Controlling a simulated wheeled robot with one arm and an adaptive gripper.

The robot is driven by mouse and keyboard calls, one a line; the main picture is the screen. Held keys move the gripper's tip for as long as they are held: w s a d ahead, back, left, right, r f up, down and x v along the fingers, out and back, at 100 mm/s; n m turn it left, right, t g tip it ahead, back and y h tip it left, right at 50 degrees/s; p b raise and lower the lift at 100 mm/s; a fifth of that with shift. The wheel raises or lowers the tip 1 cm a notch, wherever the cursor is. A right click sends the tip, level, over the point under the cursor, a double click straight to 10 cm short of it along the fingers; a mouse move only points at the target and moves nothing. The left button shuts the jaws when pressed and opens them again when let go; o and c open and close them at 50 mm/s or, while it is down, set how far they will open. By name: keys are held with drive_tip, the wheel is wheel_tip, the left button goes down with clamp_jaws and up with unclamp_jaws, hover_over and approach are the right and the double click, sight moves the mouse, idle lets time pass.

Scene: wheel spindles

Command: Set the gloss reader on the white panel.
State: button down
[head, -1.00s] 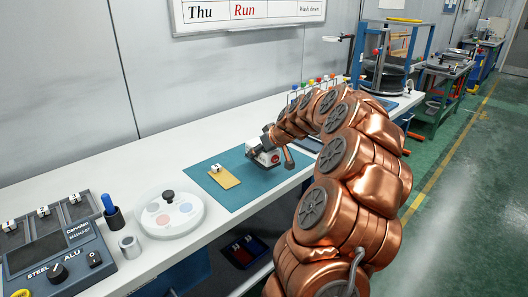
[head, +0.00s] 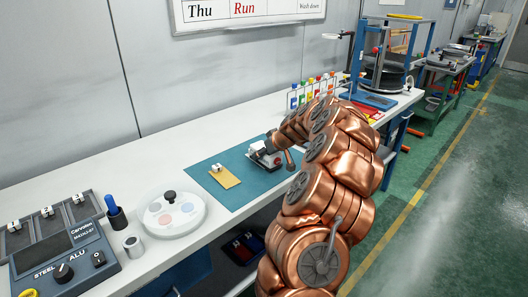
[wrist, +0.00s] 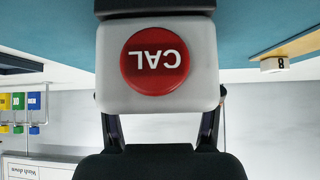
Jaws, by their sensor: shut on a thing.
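The gloss reader is a white block with a round red CAL button, filling the upper middle of the wrist view (wrist: 205,75). It also shows in the head view (head: 277,160), over the right part of the teal mat. My gripper (wrist: 160,112) is shut on the reader, one dark finger on each side. A yellow panel (head: 226,178) with a small white tag lies on the mat to the left, apart from the reader. I cannot make out a white panel; the area under the reader is largely hidden, and contact there cannot be told.
The teal mat (head: 222,197) lies on a long white bench (head: 115,167).

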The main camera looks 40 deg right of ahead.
drive_tip(key=shift+c, duration=1.2)
unclamp_jaws()
